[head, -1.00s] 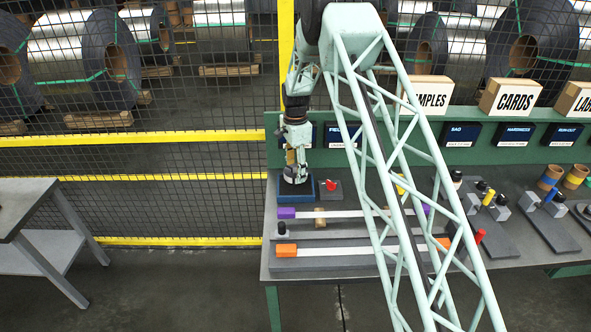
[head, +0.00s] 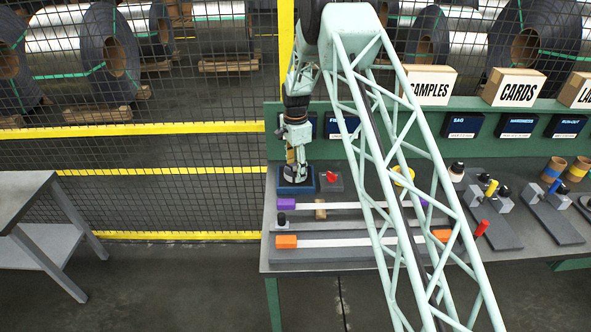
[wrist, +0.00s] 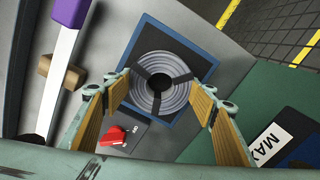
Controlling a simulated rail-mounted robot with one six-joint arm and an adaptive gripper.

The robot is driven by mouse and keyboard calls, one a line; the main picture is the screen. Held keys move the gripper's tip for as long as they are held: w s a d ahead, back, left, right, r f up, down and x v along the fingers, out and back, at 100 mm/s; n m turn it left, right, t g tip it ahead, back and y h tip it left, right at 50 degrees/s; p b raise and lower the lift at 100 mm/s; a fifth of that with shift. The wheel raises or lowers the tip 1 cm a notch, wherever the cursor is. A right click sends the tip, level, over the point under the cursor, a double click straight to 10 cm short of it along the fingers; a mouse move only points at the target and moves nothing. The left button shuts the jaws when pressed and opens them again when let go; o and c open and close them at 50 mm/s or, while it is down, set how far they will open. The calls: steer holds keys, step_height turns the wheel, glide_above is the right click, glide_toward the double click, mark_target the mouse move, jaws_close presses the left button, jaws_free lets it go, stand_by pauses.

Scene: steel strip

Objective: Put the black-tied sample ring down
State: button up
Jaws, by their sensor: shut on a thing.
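The sample ring (wrist: 162,82) is a grey coil of strip with several black ties and a dark centre hole. In the wrist view it lies flat within the outline of a blue-edged dark pad (wrist: 200,47). My gripper (wrist: 160,92) has one wooden-faced finger on each side of the ring and is shut on it. In the head view my gripper (head: 296,165) points down over the same blue pad (head: 283,188), with the ring low between the fingers. I cannot tell whether the ring touches the pad.
A red knob (head: 332,177) on a grey plate stands just right of the pad. A purple block (head: 286,204) and a wooden block (head: 320,209) sit in front along a white strip. A green back panel (wrist: 243,125) with dark signs rises behind.

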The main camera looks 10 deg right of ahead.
steer(key=shift+f, duration=0.25)
stand_by(0.7)
steer(key=o, duration=1.2)
steer(key=shift+c, duration=0.2)
step_height(320, 180, up, 12)
stand_by(0.7)
